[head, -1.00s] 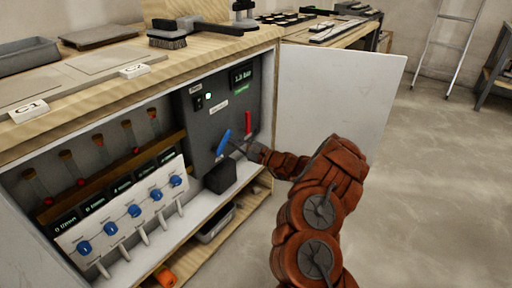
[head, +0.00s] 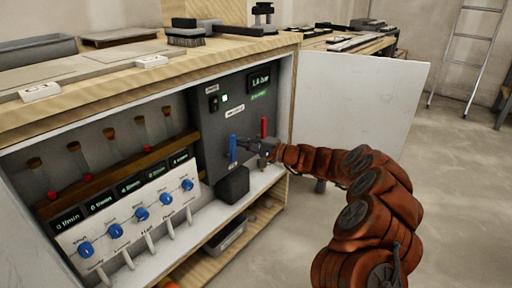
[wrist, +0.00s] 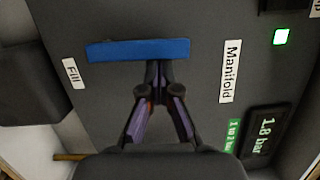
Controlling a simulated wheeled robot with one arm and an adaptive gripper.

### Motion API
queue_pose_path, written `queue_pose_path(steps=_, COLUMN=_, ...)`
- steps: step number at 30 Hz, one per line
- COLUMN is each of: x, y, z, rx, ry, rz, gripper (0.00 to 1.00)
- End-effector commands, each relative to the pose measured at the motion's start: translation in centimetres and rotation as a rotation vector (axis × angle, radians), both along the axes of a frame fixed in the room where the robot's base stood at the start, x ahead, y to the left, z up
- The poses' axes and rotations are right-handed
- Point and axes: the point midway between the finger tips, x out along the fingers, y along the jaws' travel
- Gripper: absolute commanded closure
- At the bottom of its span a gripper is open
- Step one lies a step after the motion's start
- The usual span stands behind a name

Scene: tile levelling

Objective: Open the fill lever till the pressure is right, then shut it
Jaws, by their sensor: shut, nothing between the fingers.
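The blue fill lever (head: 233,148) is on the grey manifold panel (head: 212,128) inside the cabinet and stands upright in the head view. In the wrist view the lever (wrist: 120,50) lies across the top, with the "Fill" label (wrist: 74,73) by its left end. My gripper (head: 252,146) is shut and empty. In the wrist view its fingertips (wrist: 159,68) are right at the lever's edge; I cannot tell whether they touch. The pressure display (wrist: 268,134) reads 1.8 bar, with a green "1 to 2 bar" label (wrist: 233,134) beside it. A green light (wrist: 281,37) is lit.
A red lever (head: 264,127) stands right of the fill lever. A black box (head: 232,184) sits below it. Several blue knobs (head: 142,214) and glass tubes are at the left. The open white door (head: 360,105) stands behind my arm.

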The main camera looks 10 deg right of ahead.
Motion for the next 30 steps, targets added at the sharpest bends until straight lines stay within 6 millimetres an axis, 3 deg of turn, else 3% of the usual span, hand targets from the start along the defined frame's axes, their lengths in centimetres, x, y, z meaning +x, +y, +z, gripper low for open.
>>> queue_pose_path(steps=12, x=-0.13, y=1.13, z=0.24, rx=0.003, ry=0.003, rz=0.009, gripper=1.00)
queue_pose_path(steps=30, x=0.18, y=0.69, z=0.26, rx=0.003, ry=0.003, rz=0.010, gripper=1.00)
